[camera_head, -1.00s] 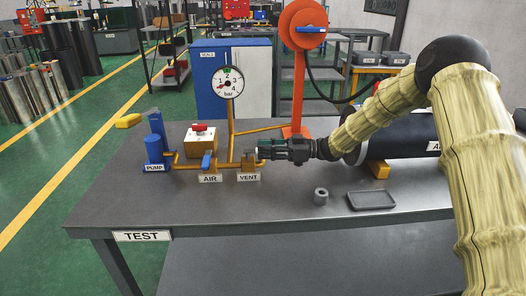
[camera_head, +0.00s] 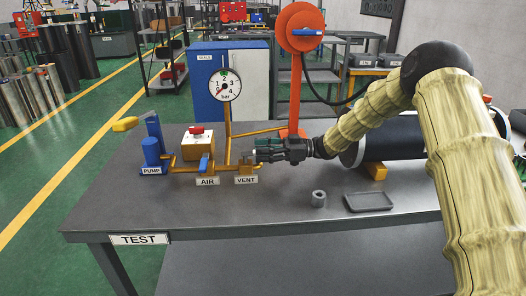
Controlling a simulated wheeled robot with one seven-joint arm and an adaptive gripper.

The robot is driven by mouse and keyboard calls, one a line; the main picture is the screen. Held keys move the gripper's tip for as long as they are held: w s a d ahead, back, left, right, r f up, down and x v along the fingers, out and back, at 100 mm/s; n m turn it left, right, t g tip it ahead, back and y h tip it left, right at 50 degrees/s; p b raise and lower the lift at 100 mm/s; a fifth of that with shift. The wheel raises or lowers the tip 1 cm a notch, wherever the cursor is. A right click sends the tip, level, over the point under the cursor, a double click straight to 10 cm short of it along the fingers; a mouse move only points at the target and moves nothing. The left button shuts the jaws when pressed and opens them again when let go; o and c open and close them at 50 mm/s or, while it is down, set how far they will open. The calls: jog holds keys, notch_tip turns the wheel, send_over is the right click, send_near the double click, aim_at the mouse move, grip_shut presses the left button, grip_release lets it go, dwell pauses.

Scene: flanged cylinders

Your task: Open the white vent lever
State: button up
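The VENT valve (camera_head: 246,169) is a small orange block at the right end of the orange pipe on the test table, above a white VENT label (camera_head: 246,180). Its white lever is too small and too covered by my fingers to make out clearly. My gripper (camera_head: 258,150) reaches in from the right, level, with its dark fingertips right at the top of the valve. I cannot tell whether they touch the lever or how far apart they are.
A blue AIR lever (camera_head: 204,163), a block with a red knob (camera_head: 197,141) and a blue pump (camera_head: 152,150) stand left. A pressure gauge (camera_head: 221,85) rises behind. A grey ring (camera_head: 318,198) and a tray (camera_head: 368,201) lie in front on the table (camera_head: 250,212).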

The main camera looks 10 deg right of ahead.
notch_tip(320, 180, up, 10)
jog(key=shift+f, duration=0.1)
dwell(0.6)
